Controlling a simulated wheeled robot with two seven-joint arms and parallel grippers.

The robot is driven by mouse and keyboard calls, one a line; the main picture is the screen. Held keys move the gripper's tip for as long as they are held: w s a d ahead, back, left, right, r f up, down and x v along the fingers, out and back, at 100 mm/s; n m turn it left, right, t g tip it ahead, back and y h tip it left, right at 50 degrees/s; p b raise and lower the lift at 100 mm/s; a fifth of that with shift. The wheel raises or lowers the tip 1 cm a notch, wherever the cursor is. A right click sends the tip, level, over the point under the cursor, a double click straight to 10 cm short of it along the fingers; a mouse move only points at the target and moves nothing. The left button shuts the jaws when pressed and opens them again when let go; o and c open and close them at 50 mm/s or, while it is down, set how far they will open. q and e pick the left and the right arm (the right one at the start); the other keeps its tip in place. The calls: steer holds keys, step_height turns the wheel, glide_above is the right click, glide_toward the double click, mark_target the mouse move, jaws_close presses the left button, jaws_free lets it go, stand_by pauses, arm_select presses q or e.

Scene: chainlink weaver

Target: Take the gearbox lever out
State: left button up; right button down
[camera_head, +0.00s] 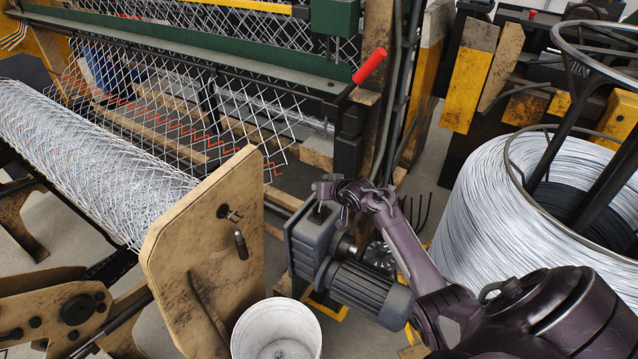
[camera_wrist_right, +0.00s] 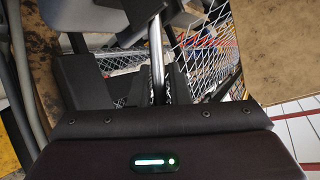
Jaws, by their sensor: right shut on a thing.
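The gearbox (camera_head: 312,238) is a dark grey box with a ribbed motor (camera_head: 365,290) attached, at the lower middle of the head view. My right gripper (camera_head: 328,196) is at the top of the gearbox, its arm reaching in from the lower right. In the right wrist view, the gearbox lever (camera_wrist_right: 157,55) shows as a thin, shiny metal rod between the dark fingers of my right gripper (camera_wrist_right: 150,88), which is shut on it. The lever's lower end is hidden in the wrist view. In the head view the gripper largely covers the lever. My left gripper is not in view.
A large wire coil (camera_head: 490,190) stands at right. A red-handled lever (camera_head: 370,66) and woven mesh (camera_head: 150,110) are behind. Little free room surrounds the gearbox.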

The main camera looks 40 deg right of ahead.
steer(key=shift+w+d+m+g+y, duration=0.15)
steer(key=shift+w+d+m+y, duration=0.15)
steer(key=shift+d+y, duration=0.1)
steer(key=shift+w+d+m+g+y, duration=0.15)
steer(key=shift+d+m+y, duration=0.15)
steer(key=shift+d+y, duration=0.1)
steer(key=shift+d+r, duration=0.1)
steer(key=shift+r, duration=0.05)
steer(key=c, duration=1.6)
jaws_free()
steer(key=shift+c, duration=0.2)
steer(key=shift+o, duration=1.3)
steer(key=shift+f, duration=0.35)
steer(key=shift+s, duration=0.15)
